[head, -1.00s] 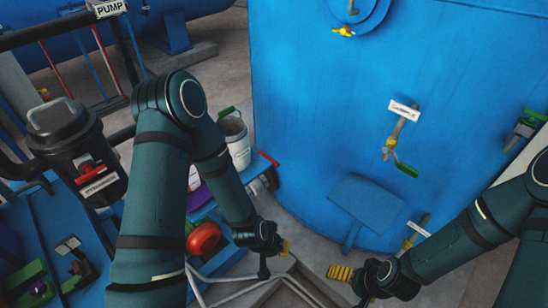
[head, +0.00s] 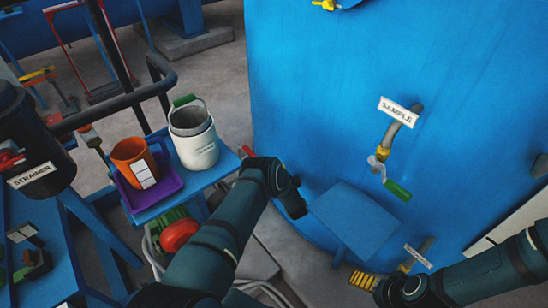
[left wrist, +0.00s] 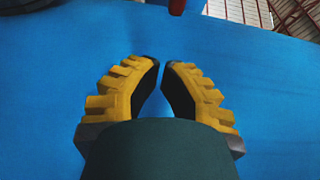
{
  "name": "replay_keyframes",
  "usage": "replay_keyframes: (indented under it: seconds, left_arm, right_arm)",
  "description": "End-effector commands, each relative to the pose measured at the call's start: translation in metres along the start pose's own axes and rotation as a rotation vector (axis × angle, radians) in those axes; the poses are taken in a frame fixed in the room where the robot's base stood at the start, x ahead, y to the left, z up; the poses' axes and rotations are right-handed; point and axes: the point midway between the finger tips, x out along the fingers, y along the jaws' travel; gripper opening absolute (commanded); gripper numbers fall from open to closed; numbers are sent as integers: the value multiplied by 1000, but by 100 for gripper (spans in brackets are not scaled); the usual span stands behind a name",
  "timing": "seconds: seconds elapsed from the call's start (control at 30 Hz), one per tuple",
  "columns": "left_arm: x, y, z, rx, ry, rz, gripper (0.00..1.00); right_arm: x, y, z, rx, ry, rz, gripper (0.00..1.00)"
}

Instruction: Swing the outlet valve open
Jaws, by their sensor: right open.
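The blue tank (head: 300,100) carries a bent grey pipe tagged SAMPLE, ending in a yellow-bodied valve with a green lever (head: 397,190). Lower right, a second grey pipe stub (head: 425,248) bears a white tag (head: 417,257) too small to read; I cannot tell if it is the outlet valve. My right gripper (head: 364,281), with yellow fingers, is open beside this lower fitting, its hold on anything not visible. My left arm ends before the tank, its fingers hidden in the head view. In the left wrist view the left gripper (left wrist: 161,62) shows a narrow gap, empty, facing bare blue.
A blue plate (head: 357,228) juts from the tank between my arms. A black strainer (head: 35,150) stands further left.

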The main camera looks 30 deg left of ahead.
Motion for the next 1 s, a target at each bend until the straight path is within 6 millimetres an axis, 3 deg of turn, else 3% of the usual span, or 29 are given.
replay_keyframes:
  seconds: [0.17, 0.4, 0.73, 1.0]
  left_arm:
    - [16, 0, 1, 5, -7, -8, 0]
    - [58, 1, 2, 2, -6, -6, 0]
    - [101, 0, 1, 3, -4, -6, 0]
    - [94, -2, 20, 5, -3, -3, 0]
  right_arm:
    - [5, 1, 0, -1, 1, 0, 96]
    - [18, 6, -2, -2, 8, 0, 96]
    - [34, 12, -4, -3, 16, 1, 96]
    - [31, 11, -4, -2, 16, 1, 96]
